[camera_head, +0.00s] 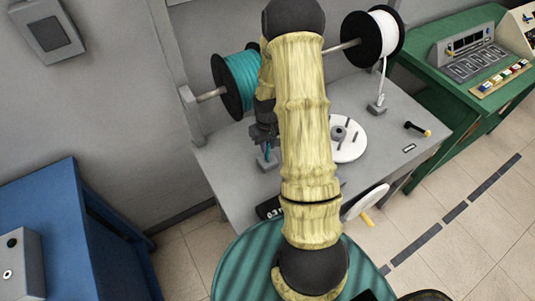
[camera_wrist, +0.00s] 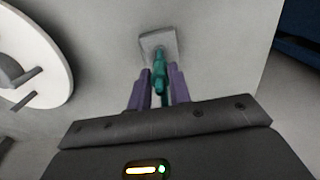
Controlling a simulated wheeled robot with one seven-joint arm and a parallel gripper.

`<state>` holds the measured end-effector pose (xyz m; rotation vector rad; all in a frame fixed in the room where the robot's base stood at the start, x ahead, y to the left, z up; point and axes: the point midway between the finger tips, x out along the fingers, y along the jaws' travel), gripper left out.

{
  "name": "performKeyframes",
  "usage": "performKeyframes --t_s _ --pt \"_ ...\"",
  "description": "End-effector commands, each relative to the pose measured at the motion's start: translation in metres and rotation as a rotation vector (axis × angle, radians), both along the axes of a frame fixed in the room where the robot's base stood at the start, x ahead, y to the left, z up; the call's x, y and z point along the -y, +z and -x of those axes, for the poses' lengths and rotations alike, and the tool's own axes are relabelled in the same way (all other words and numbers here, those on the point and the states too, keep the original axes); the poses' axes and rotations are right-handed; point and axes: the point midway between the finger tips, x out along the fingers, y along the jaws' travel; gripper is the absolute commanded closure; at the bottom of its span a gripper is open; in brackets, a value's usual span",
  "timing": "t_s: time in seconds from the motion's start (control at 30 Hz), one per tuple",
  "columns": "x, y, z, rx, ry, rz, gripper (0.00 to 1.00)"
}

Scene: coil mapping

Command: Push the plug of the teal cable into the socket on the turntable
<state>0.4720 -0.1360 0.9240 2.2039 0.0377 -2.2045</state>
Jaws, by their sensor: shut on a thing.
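The teal plug (camera_wrist: 159,72) stands in the wrist view between the two purple fingers of my gripper (camera_wrist: 160,85), which is shut on it. The plug's far end is at a small grey block (camera_wrist: 158,42) on the bench; I cannot tell whether it still sits in it. In the head view my gripper (camera_head: 267,150) is low over the bench, left of the white turntable (camera_head: 352,151). The turntable also shows at the left of the wrist view (camera_wrist: 50,85), apart from my gripper. It carries a dark round hub (camera_head: 338,131) and short pegs; I cannot make out the socket for certain.
The teal cable spool (camera_head: 243,80) and a white cable spool (camera_head: 383,35) hang on a rod over the grey bench (camera_head: 225,165). A white plug stands in a holder (camera_head: 377,107) at right. A black-and-yellow tool (camera_head: 417,129) lies near the right edge. My arm hides the bench's middle.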

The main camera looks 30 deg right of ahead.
Motion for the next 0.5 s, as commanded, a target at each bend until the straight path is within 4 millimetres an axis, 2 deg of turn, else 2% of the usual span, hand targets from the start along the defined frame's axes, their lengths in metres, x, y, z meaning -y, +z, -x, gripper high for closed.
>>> performKeyframes --t_s 0.23,0.5 --pt "0.000 0.019 0.000 0.000 0.000 0.000 1.00" --pt "0.000 0.019 0.000 0.000 0.000 0.000 1.00"
